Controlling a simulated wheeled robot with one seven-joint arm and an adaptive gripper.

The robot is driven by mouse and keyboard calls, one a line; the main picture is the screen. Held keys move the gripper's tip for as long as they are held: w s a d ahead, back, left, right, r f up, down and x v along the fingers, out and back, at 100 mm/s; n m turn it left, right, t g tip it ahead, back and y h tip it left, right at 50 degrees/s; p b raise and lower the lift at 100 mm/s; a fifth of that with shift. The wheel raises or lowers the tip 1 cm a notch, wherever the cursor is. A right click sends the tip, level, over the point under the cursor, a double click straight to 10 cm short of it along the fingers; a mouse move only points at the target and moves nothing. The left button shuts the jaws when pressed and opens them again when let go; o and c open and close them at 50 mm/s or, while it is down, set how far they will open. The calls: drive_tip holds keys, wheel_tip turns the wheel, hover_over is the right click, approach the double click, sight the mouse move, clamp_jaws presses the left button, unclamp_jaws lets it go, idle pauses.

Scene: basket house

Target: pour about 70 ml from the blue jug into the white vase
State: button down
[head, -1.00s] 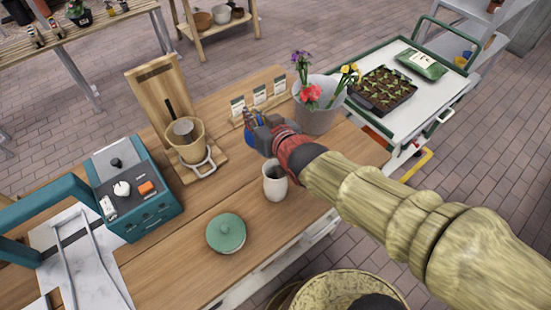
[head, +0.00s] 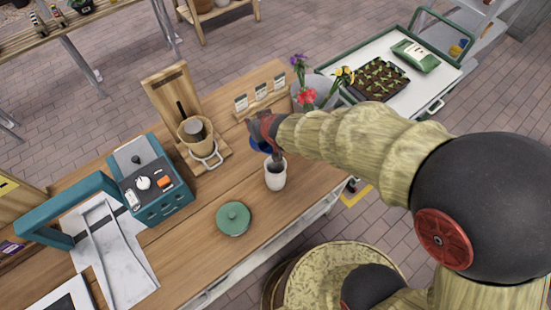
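The white vase (head: 275,179) stands upright on the wooden bench, near its right-hand edge, with its dark mouth facing up. The blue jug (head: 257,145) is just behind and above the vase, mostly covered by my gripper (head: 262,131). Only a small blue part of it shows, and it looks tilted towards the vase. My gripper appears closed around the jug, though its fingertips are small and partly hidden. A dark shape lies between the jug and the vase mouth; I cannot tell whether it is liquid, a finger or the jug's lip.
A wooden stand with a pot (head: 197,135) and a teal machine (head: 152,180) are to the left. A grey bucket of flowers (head: 318,90) and seed packets (head: 257,98) are behind. Bare bench lies between.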

drive_tip(key=shift+w+a+f+g+p, duration=0.15)
drive_tip(key=shift+w+f+g+p, duration=0.15)
drive_tip(key=shift+p, duration=0.95)
drive_tip(key=shift+f, duration=0.1)
drive_tip(key=shift+a+f+g+h+p, duration=0.15)
drive_tip(key=shift+g+h+p, duration=0.2)
drive_tip(key=shift+p, duration=1.1)
drive_tip(key=f+p, duration=0.1)
drive_tip(key=p, duration=0.1)
drive_tip(key=w+f+g+p, duration=0.1)
drive_tip(key=p, duration=0.2)
drive_tip(key=f+g+h+p, duration=0.1)
drive_tip(key=p, duration=0.1)
drive_tip(key=shift+w+a+f, duration=0.2)
drive_tip(key=shift+w+a, duration=0.15)
drive_tip(key=shift+w, duration=0.05)
drive_tip(key=p, duration=0.3)
drive_tip(key=f+p, duration=0.1)
drive_tip(key=p, duration=0.2)
drive_tip(key=shift+w+a+g, duration=0.25)
drive_tip(key=shift+w+g, duration=0.1)
drive_tip(key=p, duration=0.4)
drive_tip(key=f+g+h+p, duration=0.1)
drive_tip(key=p, duration=0.4)
drive_tip(key=shift+w+a+f, duration=0.15)
drive_tip(key=shift+w+f, duration=0.15)
drive_tip(key=shift+w, duration=0.05)
drive_tip(key=shift+w+a+f+g+b, duration=0.1)
drive_tip(key=shift+w+f+g+b, duration=0.15)
drive_tip(key=shift+f+g+b, duration=0.15)
